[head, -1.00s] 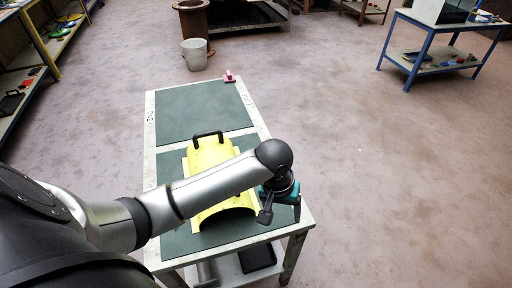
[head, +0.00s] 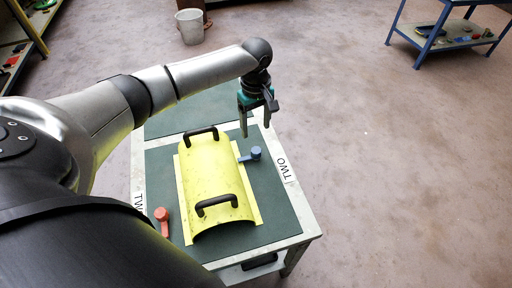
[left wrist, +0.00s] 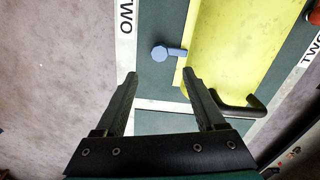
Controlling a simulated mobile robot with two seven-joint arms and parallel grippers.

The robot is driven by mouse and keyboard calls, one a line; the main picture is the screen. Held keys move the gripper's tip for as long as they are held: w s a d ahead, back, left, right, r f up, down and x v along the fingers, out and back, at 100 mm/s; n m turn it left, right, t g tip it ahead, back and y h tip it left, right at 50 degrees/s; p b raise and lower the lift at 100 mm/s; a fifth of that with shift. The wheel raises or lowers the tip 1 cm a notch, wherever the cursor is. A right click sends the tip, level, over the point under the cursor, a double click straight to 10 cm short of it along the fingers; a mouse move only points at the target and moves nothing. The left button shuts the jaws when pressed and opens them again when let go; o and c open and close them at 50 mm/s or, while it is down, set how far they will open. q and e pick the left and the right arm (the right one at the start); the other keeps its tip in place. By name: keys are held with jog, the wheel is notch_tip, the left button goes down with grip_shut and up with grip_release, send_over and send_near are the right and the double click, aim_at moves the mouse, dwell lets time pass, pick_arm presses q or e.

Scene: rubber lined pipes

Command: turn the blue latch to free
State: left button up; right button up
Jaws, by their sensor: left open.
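The blue latch (head: 251,154) sits on the green table mat at the right side of a yellow half-pipe cover (head: 213,178). Its arm points toward the cover's edge. In the left wrist view the blue latch (left wrist: 167,53) lies beyond the fingertips, with its arm touching or overlapping the yellow edge. My left gripper (head: 257,122) is open and empty, above the table's right edge and a little behind the latch. It also shows in the left wrist view (left wrist: 161,82), fingers spread apart. My right gripper is not in view.
A red latch (head: 162,219) sits left of the cover. The cover carries two black handles (head: 217,204). The white-edged table (head: 309,228) is marked TWO. A grey bucket (head: 190,26) and a blue-framed table (head: 437,42) stand on open floor behind.

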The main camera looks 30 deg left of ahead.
aim_at(256, 150)
pick_arm(q)
notch_tip(256, 150, down, 10)
jog(key=b, duration=0.3)
jog(key=shift+r, duration=0.2)
jog(key=shift+f, duration=0.3)
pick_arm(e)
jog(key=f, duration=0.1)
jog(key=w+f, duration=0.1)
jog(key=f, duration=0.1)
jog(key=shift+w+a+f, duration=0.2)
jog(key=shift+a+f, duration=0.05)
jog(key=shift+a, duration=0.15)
pick_arm(q)
jog(key=c, duration=0.9)
grip_shut()
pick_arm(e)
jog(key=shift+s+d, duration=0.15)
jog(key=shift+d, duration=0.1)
